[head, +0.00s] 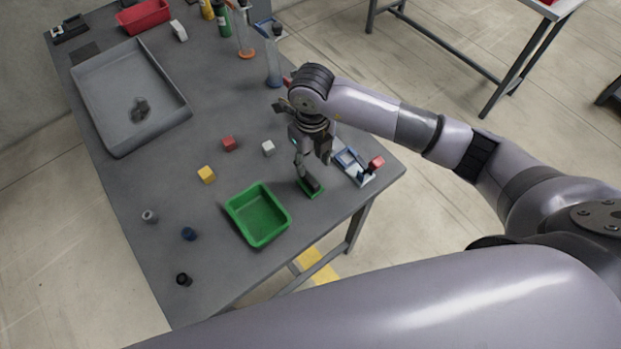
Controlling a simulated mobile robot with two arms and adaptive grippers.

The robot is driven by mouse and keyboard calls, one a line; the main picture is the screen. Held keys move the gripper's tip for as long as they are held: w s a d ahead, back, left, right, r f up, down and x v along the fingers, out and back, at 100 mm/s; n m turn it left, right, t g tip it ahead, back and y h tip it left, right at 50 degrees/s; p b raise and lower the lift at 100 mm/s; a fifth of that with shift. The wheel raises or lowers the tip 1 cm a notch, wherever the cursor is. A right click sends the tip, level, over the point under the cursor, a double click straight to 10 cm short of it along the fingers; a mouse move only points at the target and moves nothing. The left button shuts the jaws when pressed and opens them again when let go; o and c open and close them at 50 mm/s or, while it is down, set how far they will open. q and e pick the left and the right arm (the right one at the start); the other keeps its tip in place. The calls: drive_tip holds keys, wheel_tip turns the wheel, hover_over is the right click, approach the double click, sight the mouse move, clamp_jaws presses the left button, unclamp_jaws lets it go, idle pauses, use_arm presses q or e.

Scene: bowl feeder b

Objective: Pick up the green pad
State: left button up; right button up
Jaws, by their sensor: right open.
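The green pad (315,194) lies flat on the grey table, just right of the green tray. My right gripper (311,183) points down over the pad, with its fingertips at or just above it. The fingers cover much of the pad, and I cannot tell whether they touch it. The right gripper is open and holds nothing that I can see. My left gripper is out of view.
The green tray (230,208) stands close on the left. A blue-and-white fixture with a red cube (376,162) is close on the right. White (268,148), red (229,143) and yellow (206,174) cubes lie farther left. A large grey tray (178,112) fills the far left.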

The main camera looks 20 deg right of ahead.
sight(310, 178)
wheel_tip(310, 178, down, 3)
drive_tip(key=shift+f+p, duration=0.1)
drive_tip(key=shift+p, duration=0.2)
drive_tip(key=shift+s+a+f+p, duration=0.1)
drive_tip(key=shift+f+p, duration=0.35)
drive_tip(key=shift+f, duration=0.1)
wheel_tip(310, 178, down, 4)
drive_tip(key=shift+a+r+p, duration=0.1)
drive_tip(key=shift+r+p, duration=0.15)
drive_tip(key=shift+p, duration=0.4)
drive_tip(key=shift+f, duration=0.4)
drive_tip(key=shift+c, duration=0.2)
clamp_jaws()
